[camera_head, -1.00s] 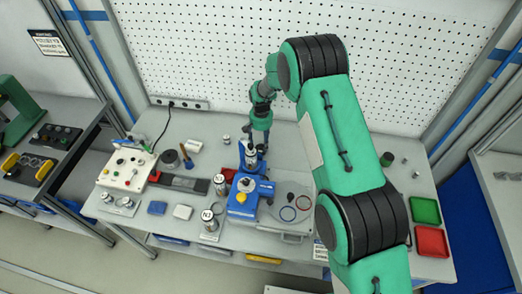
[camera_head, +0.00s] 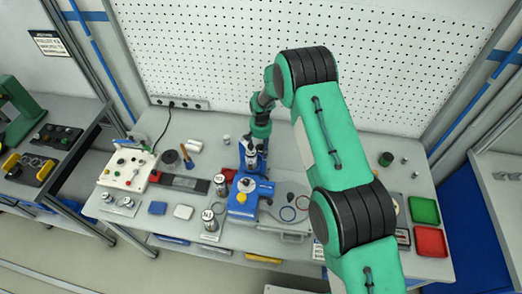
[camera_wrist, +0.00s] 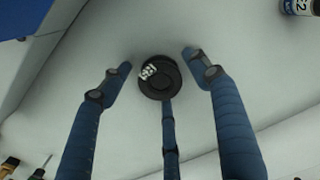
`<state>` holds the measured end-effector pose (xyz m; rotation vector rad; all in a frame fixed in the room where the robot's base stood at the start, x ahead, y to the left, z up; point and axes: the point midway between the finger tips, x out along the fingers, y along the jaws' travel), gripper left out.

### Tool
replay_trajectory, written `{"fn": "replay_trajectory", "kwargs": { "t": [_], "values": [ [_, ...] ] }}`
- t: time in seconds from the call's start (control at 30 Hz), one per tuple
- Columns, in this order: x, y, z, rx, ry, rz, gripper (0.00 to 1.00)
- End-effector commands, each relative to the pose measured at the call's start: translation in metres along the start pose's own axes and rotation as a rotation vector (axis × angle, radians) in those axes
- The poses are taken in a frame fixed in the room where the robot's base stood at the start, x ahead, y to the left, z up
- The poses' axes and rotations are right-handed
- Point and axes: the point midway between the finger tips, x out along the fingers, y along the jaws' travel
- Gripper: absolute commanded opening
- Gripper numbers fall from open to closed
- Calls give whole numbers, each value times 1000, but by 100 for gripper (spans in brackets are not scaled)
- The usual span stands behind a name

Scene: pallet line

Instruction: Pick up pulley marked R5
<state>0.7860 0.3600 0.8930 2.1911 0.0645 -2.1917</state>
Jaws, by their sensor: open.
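A round black pulley (camera_wrist: 158,84) with a white label lies on the light bench top in the wrist view. The label is tilted and too small to read surely. My gripper (camera_wrist: 158,60) is open, with two blue fingers on either side of the pulley and a third finger reaching to its near edge. Nothing is clasped. In the head view my gripper (camera_head: 251,157) is low over the bench, behind the blue fixture; the pulley cannot be made out there.
A labelled can (camera_wrist: 301,6) is at the wrist view's upper right. Green (camera_head: 425,210) and red (camera_head: 431,241) trays lie far right.

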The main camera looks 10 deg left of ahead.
Motion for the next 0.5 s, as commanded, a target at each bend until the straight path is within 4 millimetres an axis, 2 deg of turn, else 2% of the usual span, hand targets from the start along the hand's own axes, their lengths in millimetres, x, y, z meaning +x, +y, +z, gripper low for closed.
{"fn": "replay_trajectory", "kwargs": {
  "t": [0.43, 0.47, 0.5],
  "values": [
    [0, 0, 0, 0, 0, 0, 62],
    [0, 0, 0, 0, 0, 0, 60],
    [0, 0, 0, 0, 0, 0, 52]
  ]
}}
